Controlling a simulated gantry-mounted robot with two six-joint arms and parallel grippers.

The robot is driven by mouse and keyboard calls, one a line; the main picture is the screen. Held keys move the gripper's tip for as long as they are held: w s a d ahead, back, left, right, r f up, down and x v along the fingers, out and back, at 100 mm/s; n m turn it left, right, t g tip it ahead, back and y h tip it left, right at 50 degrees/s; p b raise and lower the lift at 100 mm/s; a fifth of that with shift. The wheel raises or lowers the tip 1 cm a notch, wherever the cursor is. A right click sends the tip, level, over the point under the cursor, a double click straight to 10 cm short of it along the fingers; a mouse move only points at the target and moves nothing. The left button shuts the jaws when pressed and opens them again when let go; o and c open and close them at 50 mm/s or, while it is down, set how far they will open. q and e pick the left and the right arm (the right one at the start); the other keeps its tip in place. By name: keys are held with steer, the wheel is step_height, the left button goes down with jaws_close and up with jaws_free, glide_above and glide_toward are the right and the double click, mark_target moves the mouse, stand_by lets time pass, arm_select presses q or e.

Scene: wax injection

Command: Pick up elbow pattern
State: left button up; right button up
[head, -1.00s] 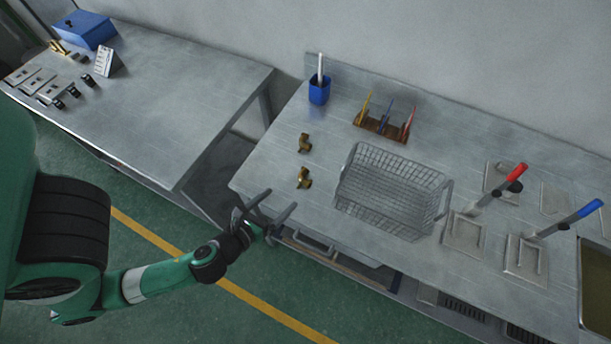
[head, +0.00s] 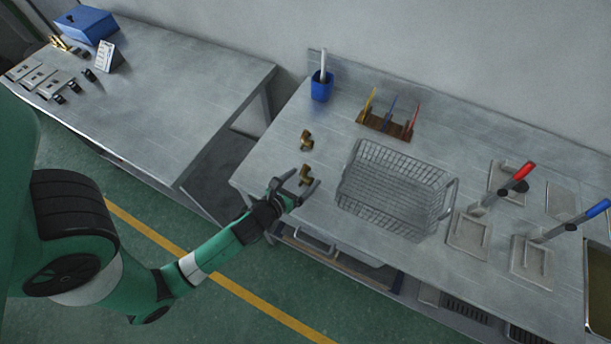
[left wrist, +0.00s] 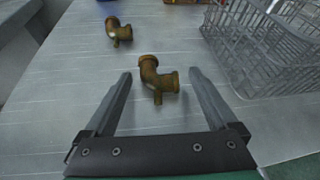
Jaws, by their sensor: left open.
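Two brass-brown elbow patterns lie on the right-hand metal table. The nearer elbow pattern (head: 305,174) is just beyond my left gripper, and the farther elbow pattern (head: 306,140) lies behind it. In the left wrist view the nearer elbow pattern (left wrist: 157,78) sits ahead, between the lines of the two fingers near their tips. The farther elbow pattern (left wrist: 118,31) is at the upper left. My left gripper (head: 297,180) is open and empty over the table's front edge; its fingers also show in the left wrist view (left wrist: 160,75). My right gripper is not in view.
A wire basket (head: 392,190) stands right of the elbows. A blue cup (head: 321,90) and a tool rack (head: 386,125) are farther back. Red-handled (head: 517,176) and blue-handled (head: 592,212) tools stand at the right. Another table (head: 170,110) is at the left, across a gap.

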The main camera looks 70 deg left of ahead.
arm_select(q)
steer(key=c, duration=1.4)
steer(key=shift+r, duration=0.1)
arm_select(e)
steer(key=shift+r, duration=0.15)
